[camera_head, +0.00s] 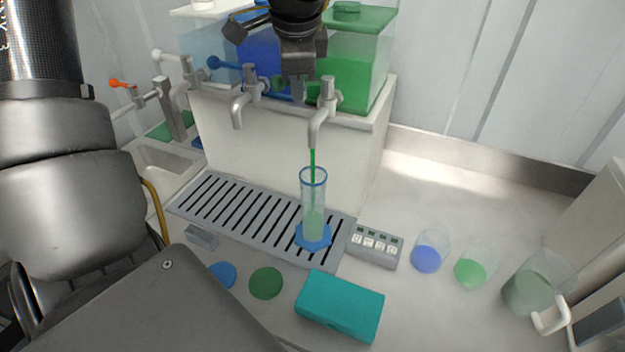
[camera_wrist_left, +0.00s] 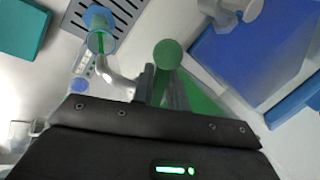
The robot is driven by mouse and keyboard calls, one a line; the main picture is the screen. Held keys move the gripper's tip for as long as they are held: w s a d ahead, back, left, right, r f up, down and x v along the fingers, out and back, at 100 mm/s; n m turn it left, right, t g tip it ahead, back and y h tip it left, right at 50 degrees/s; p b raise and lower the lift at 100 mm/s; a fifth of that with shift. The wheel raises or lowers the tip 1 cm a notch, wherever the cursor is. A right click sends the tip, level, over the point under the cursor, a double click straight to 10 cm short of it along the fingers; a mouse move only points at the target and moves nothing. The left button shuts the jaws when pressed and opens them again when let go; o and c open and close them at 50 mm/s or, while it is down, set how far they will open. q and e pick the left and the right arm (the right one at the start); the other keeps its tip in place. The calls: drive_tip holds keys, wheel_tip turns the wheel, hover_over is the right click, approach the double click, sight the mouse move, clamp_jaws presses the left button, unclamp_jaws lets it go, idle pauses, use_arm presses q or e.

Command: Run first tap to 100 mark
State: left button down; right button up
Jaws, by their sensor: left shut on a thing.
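A clear measuring cylinder (camera_head: 313,200) with a blue foot stands upright on the slotted drip tray (camera_head: 190,203). A thin green stream runs into it from the spout of the green-handled tap (camera_head: 318,125). Pale green liquid shows in its lower part; I cannot read the marks. My left gripper (camera_head: 298,92) comes down from above at this tap. In the left wrist view, its fingers are shut on the round green tap handle (camera_wrist_left: 168,54). The cylinder and stream also show there (camera_wrist_left: 99,40). My right gripper is not in view.
Blue (camera_head: 258,58) and green (camera_head: 350,72) tanks stand behind the taps. A blue-handled tap (camera_head: 240,103) is just left. A button panel (camera_head: 375,246), teal box (camera_head: 340,305), blue beaker (camera_head: 428,254), green beaker (camera_head: 472,268) and larger jug (camera_head: 530,285) stand in front and right.

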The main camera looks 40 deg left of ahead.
use_arm(q)
drive_tip(key=m, duration=0.2)
drive_tip(key=w+a+m+h, duration=0.1)
drive_tip(key=m, duration=0.1)
drive_tip(key=w+m+t+h, duration=0.1)
drive_tip(key=m, duration=0.1)
drive_tip(key=shift+w+a+r, duration=0.1)
drive_tip(key=shift+w+a, duration=0.05)
drive_tip(key=shift+a, duration=0.1)
drive_tip(key=c, duration=1.4)
unclamp_jaws()
drive_tip(key=shift+w, duration=0.15)
drive_tip(key=b+v, duration=0.1)
drive_tip(key=v, duration=0.9)
drive_tip(key=shift+s+a+r, duration=0.15)
drive_tip(key=shift+s+r, duration=0.15)
